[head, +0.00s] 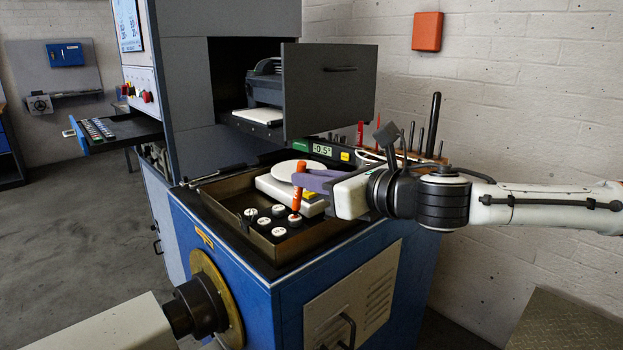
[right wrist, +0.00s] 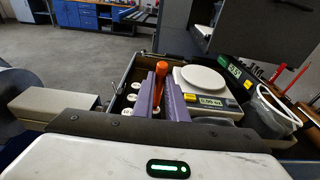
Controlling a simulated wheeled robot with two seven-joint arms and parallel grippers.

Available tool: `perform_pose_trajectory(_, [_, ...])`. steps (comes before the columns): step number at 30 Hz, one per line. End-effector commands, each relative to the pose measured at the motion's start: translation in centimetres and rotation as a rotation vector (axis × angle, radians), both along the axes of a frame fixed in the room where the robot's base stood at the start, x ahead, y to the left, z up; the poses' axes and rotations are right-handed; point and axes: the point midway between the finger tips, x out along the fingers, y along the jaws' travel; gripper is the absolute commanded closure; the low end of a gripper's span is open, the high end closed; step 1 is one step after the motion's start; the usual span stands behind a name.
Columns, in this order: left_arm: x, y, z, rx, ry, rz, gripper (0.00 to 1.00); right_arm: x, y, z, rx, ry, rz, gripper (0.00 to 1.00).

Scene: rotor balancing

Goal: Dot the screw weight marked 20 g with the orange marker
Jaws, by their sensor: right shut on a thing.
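My right gripper (head: 304,181) is shut on the orange marker (head: 297,199), which it holds upright with its lower end pointing down over a brown tray (head: 265,255). Several round screw weights with white tops stand in the tray's dark holder, including a front-left one (head: 250,229) and a front-right one (head: 278,231). The marker's lower end is over or at the rightmost weight (head: 294,219); I cannot tell whether they touch. The weights' markings are too small to read. In the right wrist view the marker (right wrist: 160,72) stands between the purple fingers, with some weights (right wrist: 127,112) left of it.
A scale (head: 262,183) with a round white plate stands in the tray behind the weights. A green-framed level display (head: 321,150) and a rack of upright tools (head: 428,156) are behind. A brass flange (head: 217,295) juts from the blue cabinet.

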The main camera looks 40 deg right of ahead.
Motion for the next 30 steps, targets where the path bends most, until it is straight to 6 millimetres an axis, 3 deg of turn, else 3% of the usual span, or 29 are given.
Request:
perform_pose_trajectory(15, [0.1,0.0,0.1,0.004,0.001,-0.002,0.61,0.0,0.0,-0.2,0.001,0.006,0.000,1.00])
perform_pose_trajectory(21, [0.3,0.0,2.6,-0.002,-0.009,0.002,0.61,0.0,0.0,1.9,0.001,0.004,0.000,1.00])
perform_pose_trajectory(30, [-0.3,0.8,4.0,0.004,0.008,0.017,0.61,0.0,0.0,4.4,0.001,0.003,0.000,1.00])
